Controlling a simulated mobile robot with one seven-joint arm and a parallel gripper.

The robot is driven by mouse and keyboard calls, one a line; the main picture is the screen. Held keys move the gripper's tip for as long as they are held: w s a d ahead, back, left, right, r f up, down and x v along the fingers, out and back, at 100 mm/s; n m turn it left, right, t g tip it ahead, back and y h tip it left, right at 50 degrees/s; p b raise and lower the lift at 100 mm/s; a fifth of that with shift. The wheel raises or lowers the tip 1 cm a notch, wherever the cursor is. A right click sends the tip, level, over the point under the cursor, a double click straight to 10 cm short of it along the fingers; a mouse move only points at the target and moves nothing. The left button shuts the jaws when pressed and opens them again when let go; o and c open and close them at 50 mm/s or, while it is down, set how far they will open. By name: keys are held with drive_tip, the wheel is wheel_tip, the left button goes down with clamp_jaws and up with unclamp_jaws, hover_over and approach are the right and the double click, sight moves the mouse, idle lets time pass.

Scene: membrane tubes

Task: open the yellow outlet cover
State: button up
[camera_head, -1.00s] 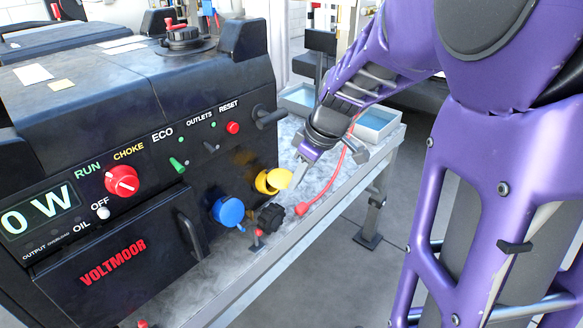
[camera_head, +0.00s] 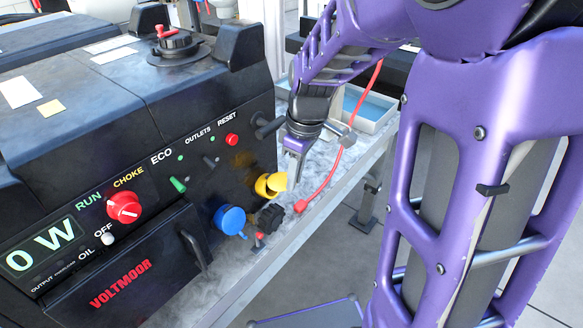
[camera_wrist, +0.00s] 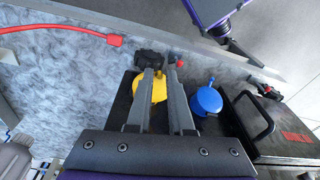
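The yellow outlet cover (camera_head: 275,183) is on the lower right of the black machine's front panel, right of the blue cover (camera_head: 229,219). Its outer part appears to stand out from the panel, though how far it is open is hard to tell. My gripper (camera_head: 292,186) points down beside it, a fingertip overlapping its right edge. In the wrist view, the yellow cover (camera_wrist: 158,88) shows between and behind my two grey fingers (camera_wrist: 159,72), which have a gap between their tips. I cannot tell whether they touch it. The blue cover (camera_wrist: 206,101) is to the right.
A black knob (camera_head: 270,215) and a small red-tipped lever (camera_head: 259,238) sit just below the yellow cover. A red cable (camera_head: 330,178) lies on the grey bench (camera_head: 320,160) to the right. A black handle (camera_head: 268,126) juts from the machine above my gripper.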

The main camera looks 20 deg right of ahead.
drive_tip(key=shift+o, duration=1.3)
wheel_tip(320, 180, up, 12)
drive_tip(key=d, duration=0.1)
drive_tip(key=shift+s+d+p, duration=0.15)
drive_tip(key=shift+s+p, duration=0.2)
drive_tip(key=shift+s, duration=0.1)
